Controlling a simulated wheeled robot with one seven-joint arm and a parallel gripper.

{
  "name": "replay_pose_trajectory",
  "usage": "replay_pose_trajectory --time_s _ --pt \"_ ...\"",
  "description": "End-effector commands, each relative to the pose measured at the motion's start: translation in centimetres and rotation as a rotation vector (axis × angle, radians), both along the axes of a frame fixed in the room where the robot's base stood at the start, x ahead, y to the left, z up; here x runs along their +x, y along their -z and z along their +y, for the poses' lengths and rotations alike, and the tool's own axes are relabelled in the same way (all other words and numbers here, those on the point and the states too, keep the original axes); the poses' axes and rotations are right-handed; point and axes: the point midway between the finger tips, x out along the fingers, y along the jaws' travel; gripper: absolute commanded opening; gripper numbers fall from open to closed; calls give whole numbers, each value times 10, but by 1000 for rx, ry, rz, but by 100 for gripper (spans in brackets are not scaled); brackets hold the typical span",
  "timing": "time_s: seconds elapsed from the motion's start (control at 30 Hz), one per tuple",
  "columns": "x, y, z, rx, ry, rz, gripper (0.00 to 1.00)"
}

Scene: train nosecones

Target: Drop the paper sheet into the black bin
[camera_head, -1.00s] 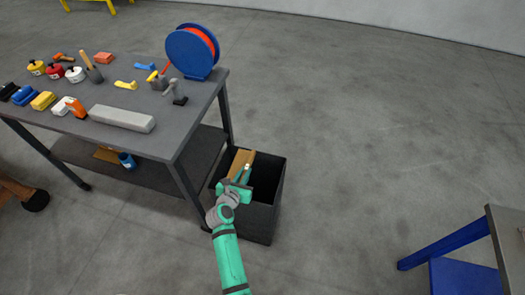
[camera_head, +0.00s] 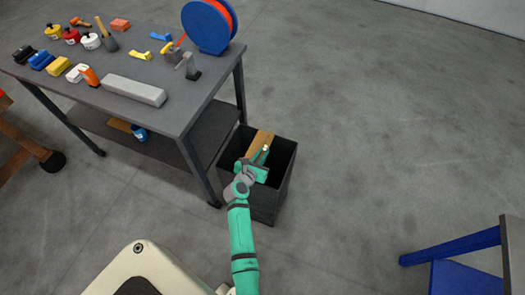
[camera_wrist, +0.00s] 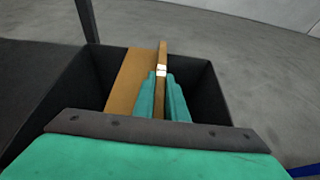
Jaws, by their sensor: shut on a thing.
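The black bin (camera_head: 268,203) stands on the floor at the right end of the workbench, with its top open. My gripper (camera_head: 264,156) is over the bin's opening and points away from me. It is shut on the brown paper sheet (camera_head: 258,144). In the wrist view my green fingers (camera_wrist: 161,92) pinch an upright brown strip of the sheet (camera_wrist: 162,56), with a small white patch near the fingertips. A wider brown face lies just left of the fingers, within the outline of the bin (camera_wrist: 213,92). The sheet's lower part is hidden, and I cannot tell its depth in the bin.
The grey workbench (camera_head: 140,62) is left of the bin, with a blue-and-red reel (camera_head: 207,26), a grey block (camera_head: 133,90) and several small tools. A blue-framed table (camera_head: 455,245) stands at lower right. The floor right of the bin is clear.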

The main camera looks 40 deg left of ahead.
Motion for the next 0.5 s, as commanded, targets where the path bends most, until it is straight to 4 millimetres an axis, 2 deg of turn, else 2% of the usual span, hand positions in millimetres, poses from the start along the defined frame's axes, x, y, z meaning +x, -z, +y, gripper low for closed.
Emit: replay_pose_trajectory --time_s 0.33,0.37,0.43,0.5 --pt "-2 3 4 1 -7 0 0" --pt "-2 3 4 0 -6 0 14" --pt "-1 3 3 1 -4 0 31" --pt "-1 3 2 0 -3 0 34"
